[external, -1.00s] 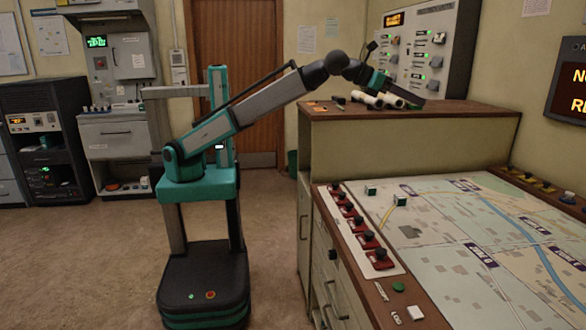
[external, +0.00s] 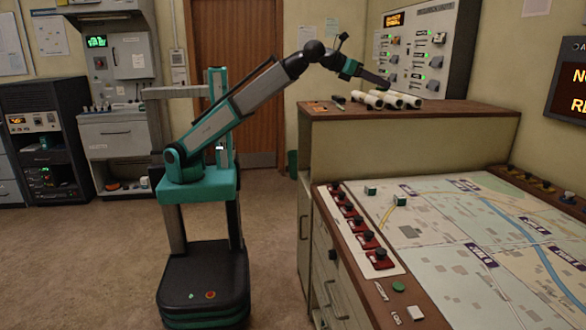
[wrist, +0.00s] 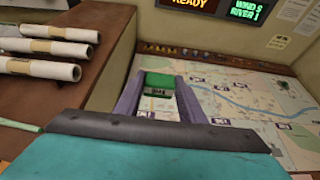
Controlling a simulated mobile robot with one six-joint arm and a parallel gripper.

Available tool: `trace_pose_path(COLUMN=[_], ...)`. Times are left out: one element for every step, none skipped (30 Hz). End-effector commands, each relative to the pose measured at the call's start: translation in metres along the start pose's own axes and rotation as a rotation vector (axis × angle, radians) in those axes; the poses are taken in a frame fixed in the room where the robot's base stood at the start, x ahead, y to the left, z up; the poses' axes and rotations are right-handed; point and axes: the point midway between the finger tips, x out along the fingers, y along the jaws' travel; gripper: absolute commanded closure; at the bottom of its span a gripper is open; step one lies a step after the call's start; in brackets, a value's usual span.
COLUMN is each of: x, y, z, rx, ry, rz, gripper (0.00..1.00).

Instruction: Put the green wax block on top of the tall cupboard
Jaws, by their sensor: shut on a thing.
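The green wax block (wrist: 158,81) shows in the wrist view between the two fingers of my gripper (wrist: 160,88), which is shut on it. In the external view my gripper (external: 384,82) is raised above the rolled papers on the tall cupboard (external: 400,140); I cannot make out the block there. The cupboard has a brown wooden top and pale sides. In the wrist view its brown top (wrist: 50,105) lies to the left of my gripper, and the map table shows beyond the block.
Several white paper rolls (external: 402,101) lie on the cupboard top, with small items at its left end. The cupboard top's right part is clear. The lower map table (external: 440,235) has red switches and small teal cubes (external: 400,200). A switch panel (external: 425,50) stands behind.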

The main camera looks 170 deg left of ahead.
Motion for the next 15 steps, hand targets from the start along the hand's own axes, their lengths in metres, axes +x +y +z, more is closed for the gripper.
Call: trace_pose_path(x=[-0.007, -0.010, -0.014, -0.018, -0.021, -0.026, -0.029, -0.032, -0.037, -0.041, -0.045, -0.049, -0.053, -0.057, -0.062], y=[0.019, 0.028, 0.040, 0.049, 0.058, 0.070, 0.079, 0.087, 0.099, 0.107, 0.116, 0.127, 0.135, 0.143, 0.154], z=[-0.004, -0.005, -0.006, -0.007, -0.008, -0.010, -0.012, -0.013, -0.015, -0.016, -0.018, -0.021, -0.022, -0.024, -0.027], rx=[-0.008, -0.011, -0.016, -0.020, -0.024, -0.029, -0.033, -0.037, -0.042, -0.046, -0.050, -0.055, -0.059, -0.063, -0.069], ry=[-0.002, -0.002, -0.002, -0.002, -0.003, -0.002, -0.002, -0.002, -0.003, -0.003, -0.002, -0.001, -0.001, -0.002, -0.002], rz=[0.017, 0.027, 0.041, 0.051, 0.060, 0.073, 0.084, 0.094, 0.106, 0.116, 0.126, 0.139, 0.148, 0.157, 0.171], gripper=[0.86, 0.86, 0.86, 0.86, 0.86, 0.86, 0.86, 0.86, 0.86, 0.86, 0.86, 0.86, 0.86, 0.86, 0.86])
